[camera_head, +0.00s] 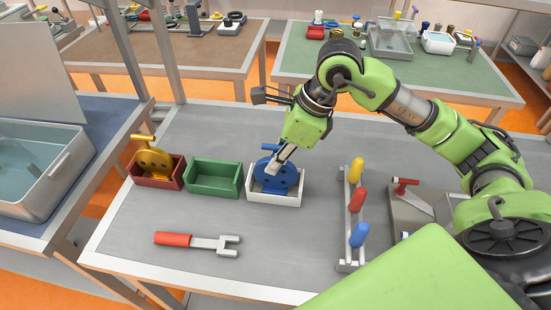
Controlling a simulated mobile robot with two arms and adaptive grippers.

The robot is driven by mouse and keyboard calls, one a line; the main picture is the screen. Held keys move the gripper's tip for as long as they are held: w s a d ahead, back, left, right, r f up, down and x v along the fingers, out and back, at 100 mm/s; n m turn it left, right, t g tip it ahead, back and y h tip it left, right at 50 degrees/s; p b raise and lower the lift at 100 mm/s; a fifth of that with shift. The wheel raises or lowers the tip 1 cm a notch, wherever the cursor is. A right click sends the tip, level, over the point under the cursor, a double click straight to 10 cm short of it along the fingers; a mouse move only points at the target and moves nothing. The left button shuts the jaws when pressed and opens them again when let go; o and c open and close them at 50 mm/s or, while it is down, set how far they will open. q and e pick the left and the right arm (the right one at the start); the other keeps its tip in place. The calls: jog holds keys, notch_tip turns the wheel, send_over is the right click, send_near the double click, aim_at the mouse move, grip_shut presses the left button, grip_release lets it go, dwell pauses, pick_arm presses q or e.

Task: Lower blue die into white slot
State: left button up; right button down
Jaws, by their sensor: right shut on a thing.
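The blue die (283,179) is a round disc with a lug on top, standing upright in the white slot (273,198), an open box on the grey table. Its lower part is hidden behind the box's front wall; I cannot tell whether it touches the floor of the box. My right gripper (281,161) comes down from above and is shut on the upper part of the die. My left gripper is not in view.
The green box (214,178) to the left is empty. The red box (155,171) holds a yellow die (154,157). A red-handled wrench (197,242) lies in front. A rack with coloured handles (353,213) stands to the right.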

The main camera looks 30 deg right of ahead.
jog(key=shift+f+b, duration=0.5)
jog(key=shift+b, duration=0.15)
dwell(0.8)
jog(key=c, duration=2)
grip_release()
jog(key=shift+f, duration=0.1)
jog(key=v, duration=1.2)
